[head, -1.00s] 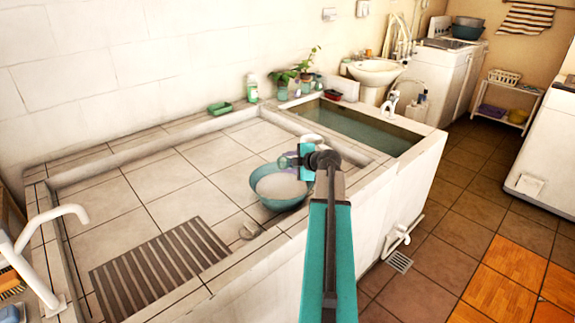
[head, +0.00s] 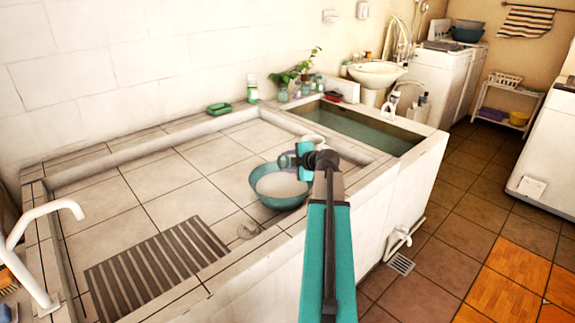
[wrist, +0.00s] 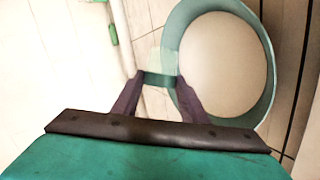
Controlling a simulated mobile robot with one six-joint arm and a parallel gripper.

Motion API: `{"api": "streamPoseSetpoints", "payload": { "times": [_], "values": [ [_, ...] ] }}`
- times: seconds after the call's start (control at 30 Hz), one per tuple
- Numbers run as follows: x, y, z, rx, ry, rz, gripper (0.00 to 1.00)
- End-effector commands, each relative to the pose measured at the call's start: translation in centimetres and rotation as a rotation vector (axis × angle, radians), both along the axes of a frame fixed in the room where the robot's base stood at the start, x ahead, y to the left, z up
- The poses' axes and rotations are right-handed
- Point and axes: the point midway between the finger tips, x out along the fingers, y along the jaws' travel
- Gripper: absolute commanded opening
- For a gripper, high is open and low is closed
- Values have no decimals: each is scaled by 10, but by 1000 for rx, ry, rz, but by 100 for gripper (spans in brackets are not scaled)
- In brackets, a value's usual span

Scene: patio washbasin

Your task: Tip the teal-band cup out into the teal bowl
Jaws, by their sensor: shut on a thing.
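The teal bowl (head: 262,194) stands on the tiled basin floor near the front ledge, with a pale, whitish inside. My gripper (head: 291,161) is over the far right part of the bowl in the head view. In the wrist view its two dark fingers (wrist: 158,92) are shut on the teal-band cup (wrist: 165,60), a pale, see-through cup with a teal band between the fingertips. The bowl also shows there (wrist: 262,47), its rim just right of the cup and partly behind the right finger. The cup's tilt and contents cannot be told.
A white tap (head: 30,235) rises at the left. A water-filled trough (head: 365,128) is behind right. A pale rounded thing (head: 312,140) shows just behind my gripper.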

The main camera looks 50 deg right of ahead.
Motion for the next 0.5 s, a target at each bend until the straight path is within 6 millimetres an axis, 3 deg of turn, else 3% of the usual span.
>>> {"api": "streamPoseSetpoints", "payload": {
  "times": [0.5],
  "values": [
    [0,1,-3,-52,3,-1,17]
  ]
}}
